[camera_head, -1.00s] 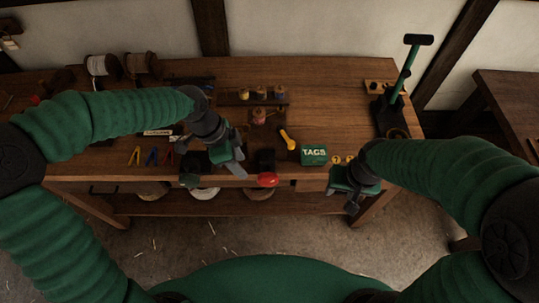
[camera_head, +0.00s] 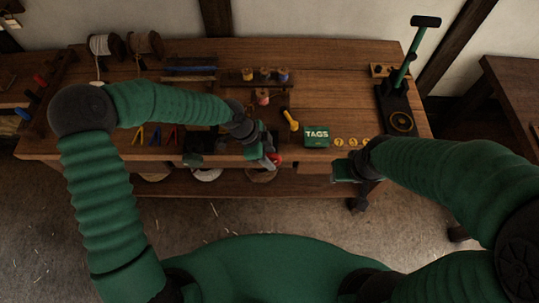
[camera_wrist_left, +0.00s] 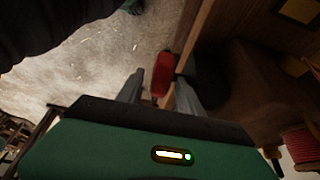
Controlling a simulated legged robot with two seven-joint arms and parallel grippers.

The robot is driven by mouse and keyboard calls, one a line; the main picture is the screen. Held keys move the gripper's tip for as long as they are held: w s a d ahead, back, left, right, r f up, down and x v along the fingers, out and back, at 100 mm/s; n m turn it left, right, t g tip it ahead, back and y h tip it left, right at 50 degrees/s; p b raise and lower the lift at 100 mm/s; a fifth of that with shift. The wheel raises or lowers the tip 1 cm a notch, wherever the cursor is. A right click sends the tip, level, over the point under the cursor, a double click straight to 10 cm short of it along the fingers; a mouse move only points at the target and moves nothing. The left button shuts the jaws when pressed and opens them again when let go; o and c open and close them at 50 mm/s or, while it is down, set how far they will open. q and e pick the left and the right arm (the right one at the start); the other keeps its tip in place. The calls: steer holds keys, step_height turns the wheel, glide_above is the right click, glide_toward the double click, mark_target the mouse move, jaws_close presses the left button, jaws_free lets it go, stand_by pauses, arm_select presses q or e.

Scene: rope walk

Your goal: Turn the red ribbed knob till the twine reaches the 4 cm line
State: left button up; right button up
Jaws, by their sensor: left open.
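The red knob (camera_head: 278,159) is on the front edge of the workbench, partly hidden behind my left gripper (camera_head: 266,161). In the left wrist view, the red knob (camera_wrist_left: 163,72) shows between the two fingers of my open left gripper (camera_wrist_left: 160,82). There is a gap on the left finger's side; the right finger is close to it, and I cannot tell whether they touch. My right gripper (camera_head: 352,187) hangs in front of the bench's right end, and its jaws are not clear. I cannot make out the twine's end or the 4 cm line.
A green TAGS box (camera_head: 317,136) and a yellow-handled tool (camera_head: 291,120) lie right of the knob. Thread spools (camera_head: 265,75) stand behind. A green-levered press (camera_head: 403,70) stands at the right end.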

arm_select(q)
steer(key=shift+w+d+f, duration=0.1)
steer(key=shift+d+f, duration=0.1)
steer(key=shift+d, duration=0.05)
arm_select(e)
steer(key=shift+d+f, duration=0.1)
steer(key=shift+d, duration=0.15)
arm_select(q)
steer(key=shift+c, duration=0.8)
jaws_close()
steer(key=shift+d+r+y, duration=0.1)
steer(key=shift+y, duration=0.3)
steer(key=y, duration=0.1)
steer(key=d+y+b, duration=0.1)
steer(key=y, duration=0.1)
steer(key=shift+w+d+y, duration=0.1)
steer(key=shift+y, duration=1.5)
arm_select(e)
steer(key=shift+f, duration=0.65)
